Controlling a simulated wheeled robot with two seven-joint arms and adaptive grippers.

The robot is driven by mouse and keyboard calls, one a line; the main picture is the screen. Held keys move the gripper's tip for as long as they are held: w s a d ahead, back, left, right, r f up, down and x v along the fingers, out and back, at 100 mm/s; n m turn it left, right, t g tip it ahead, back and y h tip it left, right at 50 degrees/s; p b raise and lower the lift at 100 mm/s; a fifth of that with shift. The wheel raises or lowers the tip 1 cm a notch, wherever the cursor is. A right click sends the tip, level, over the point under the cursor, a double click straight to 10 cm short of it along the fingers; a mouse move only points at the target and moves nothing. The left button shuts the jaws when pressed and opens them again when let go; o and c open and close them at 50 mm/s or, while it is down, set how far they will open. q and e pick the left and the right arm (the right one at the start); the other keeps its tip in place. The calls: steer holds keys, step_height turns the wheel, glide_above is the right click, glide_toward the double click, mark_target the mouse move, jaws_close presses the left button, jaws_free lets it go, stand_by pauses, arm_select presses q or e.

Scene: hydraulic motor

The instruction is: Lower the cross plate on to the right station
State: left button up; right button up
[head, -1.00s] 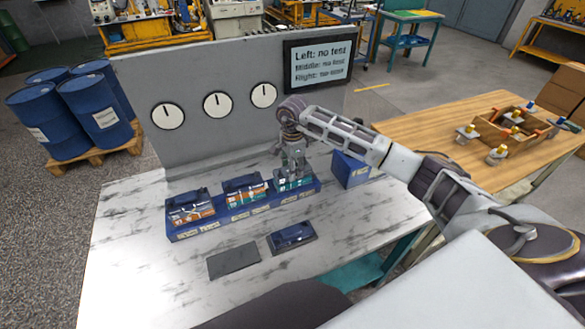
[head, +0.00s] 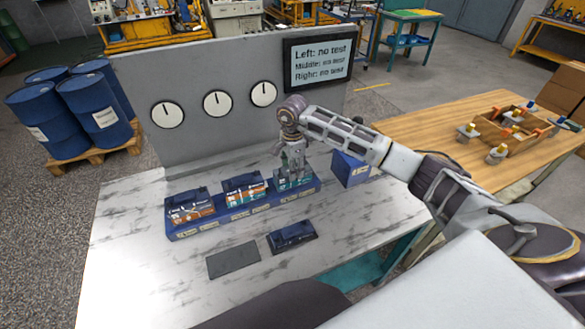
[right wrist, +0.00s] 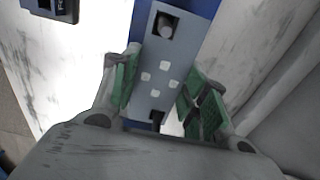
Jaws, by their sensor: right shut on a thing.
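The cross plate (right wrist: 150,100) shows in the right wrist view as a blue-grey plate with several pale squares in a cross pattern and a dark square hole with a knob. My right gripper (right wrist: 163,98) is shut on it, with green pads along both sides. In the head view my right gripper (head: 293,170) points down at the right station (head: 292,184), the teal-labelled end of the long blue base. The fingers hide the plate there, and I cannot tell whether it touches the station. My left gripper is not in view.
The left (head: 190,211) and middle (head: 244,190) stations have dark tops. A blue box (head: 350,169) stands close right of the base. A dark blue plate (head: 292,237) and a grey mat (head: 233,261) lie in front. A grey panel with dials (head: 215,140) rises behind.

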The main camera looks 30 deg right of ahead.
steer(key=shift+f, duration=0.3)
stand_by(0.4)
steer(key=o, duration=1.5)
steer(key=shift+r, duration=6)
